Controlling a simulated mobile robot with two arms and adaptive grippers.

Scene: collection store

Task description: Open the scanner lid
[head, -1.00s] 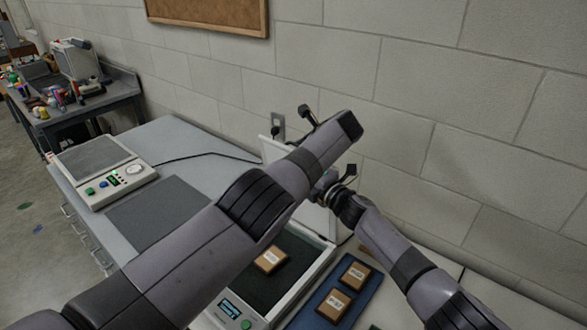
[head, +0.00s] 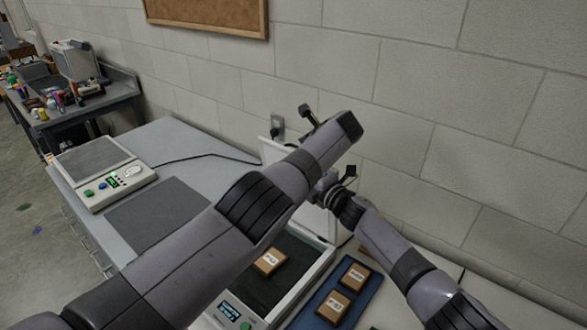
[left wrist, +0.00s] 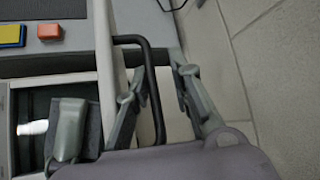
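The scanner (head: 295,300) stands on the bench at lower middle in the head view, a labelled wooden block (head: 269,261) on its dark bed. Its white lid (head: 271,153) stands raised near upright at the back, largely hidden by my arms. In the left wrist view, a black bar handle (left wrist: 152,75) lies between the two spread fingers of my left gripper (left wrist: 160,75); the gripper looks open.
A blue tray (head: 309,322) with labelled blocks lies right of the scanner. A device with coloured buttons (head: 103,188) and a grey mat (head: 155,212) lie to the left. The block wall (head: 450,130) is close behind the lid. A cluttered table (head: 75,115) stands at far left.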

